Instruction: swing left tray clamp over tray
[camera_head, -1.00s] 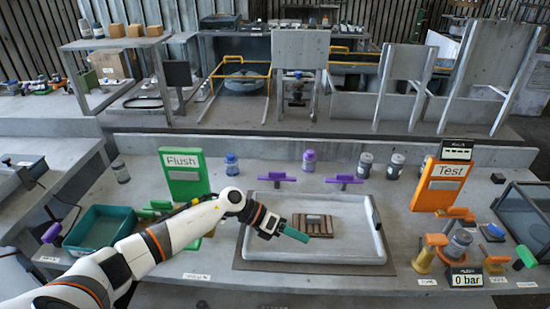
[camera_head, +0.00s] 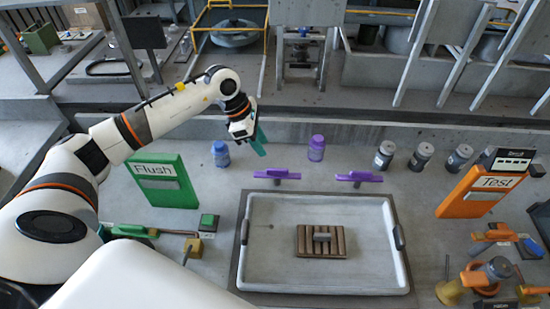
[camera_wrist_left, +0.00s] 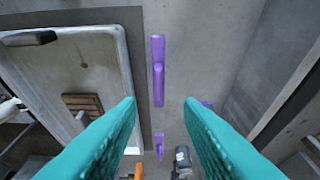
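The left tray clamp (camera_head: 277,174) is a purple bar behind the back-left edge of the grey tray (camera_head: 318,282). It lies along the tray's back edge, beside the tray and not over it. In the left wrist view the same clamp (camera_wrist_left: 158,70) shows ahead, between my finger lines. A second purple clamp (camera_head: 358,177) is behind the tray further right. My left gripper (camera_head: 261,143), with teal fingers, hangs above and behind the left clamp, apart from it. The wrist view shows its fingers (camera_wrist_left: 160,101) spread and empty. My right gripper is not visible.
A slatted brown block (camera_head: 321,242) lies in the tray. A blue bottle (camera_head: 220,154) and a purple bottle (camera_head: 316,148) stand behind the clamps. The green Flush panel (camera_head: 165,182) is left, the orange Test panel (camera_head: 478,192) right. The bench between clamps and tray is clear.

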